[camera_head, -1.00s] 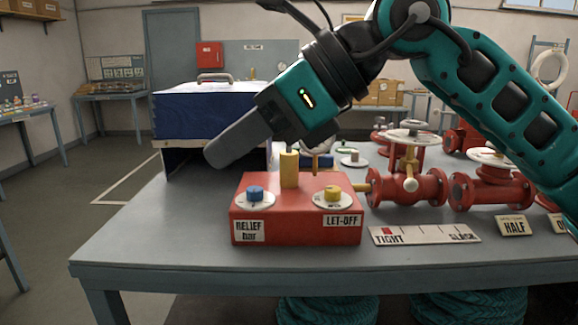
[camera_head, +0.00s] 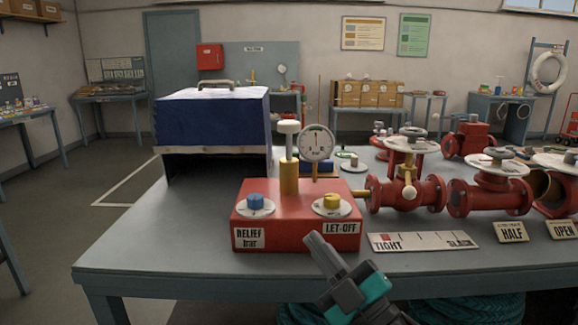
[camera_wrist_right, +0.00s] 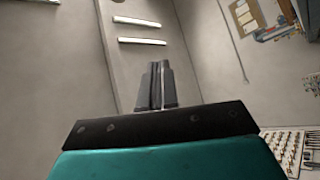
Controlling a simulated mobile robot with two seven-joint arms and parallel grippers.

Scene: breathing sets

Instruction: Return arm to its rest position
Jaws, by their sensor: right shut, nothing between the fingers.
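My right gripper (camera_head: 322,250) is at the bottom of the head view, in front of the table's near edge and the red box (camera_head: 296,222). It points up and to the left, shut and empty. In the right wrist view its fingers (camera_wrist_right: 155,85) lie together against bare wall. The red box carries a blue knob (camera_head: 255,202), a yellow knob (camera_head: 332,201), a brass post with a pale cap (camera_head: 289,160) and a round gauge (camera_head: 316,143). My left gripper does not show.
The table (camera_head: 150,240) bears a blue-covered case (camera_head: 212,120) at the back left and red valves (camera_head: 405,190) at the right. A TIGHT–SLACK scale (camera_head: 424,241), a HALF plate (camera_head: 511,231) and an OPEN plate (camera_head: 562,228) lie near the front. The table's left front is clear.

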